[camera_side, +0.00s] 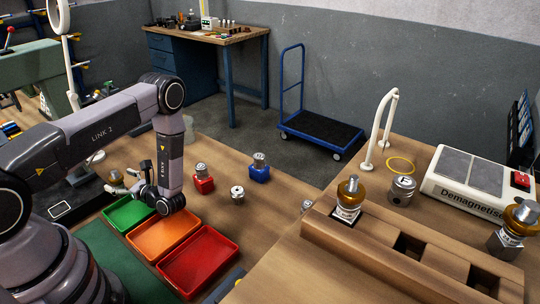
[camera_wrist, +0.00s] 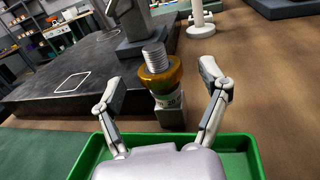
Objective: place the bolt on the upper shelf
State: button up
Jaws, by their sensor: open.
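No plain bolt can be told apart for sure. A piece with a threaded grey stud, a gold-brown ring, a marked white band and a grey block base (camera_wrist: 160,80) stands upright beyond the green tray in the wrist view. My gripper (camera_wrist: 163,76) is open, its two fingers apart on either side of that piece in the picture; contact cannot be told. In the side view my gripper (camera_side: 138,182) is low over the green tray (camera_side: 113,222), with the piece partly hidden at its left. No upper shelf is clearly identifiable; a stepped wooden rack (camera_side: 345,253) stands at right.
Orange (camera_side: 142,246) and red (camera_side: 181,271) trays lie beside the green one. Red (camera_side: 203,185) and blue (camera_side: 260,173) holders and a small metal cylinder (camera_side: 237,194) stand on the bench.

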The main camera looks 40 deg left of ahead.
jog(key=shift+s+a, duration=0.15)
jog(key=shift+a, duration=0.7)
jog(key=shift+c, duration=0.4)
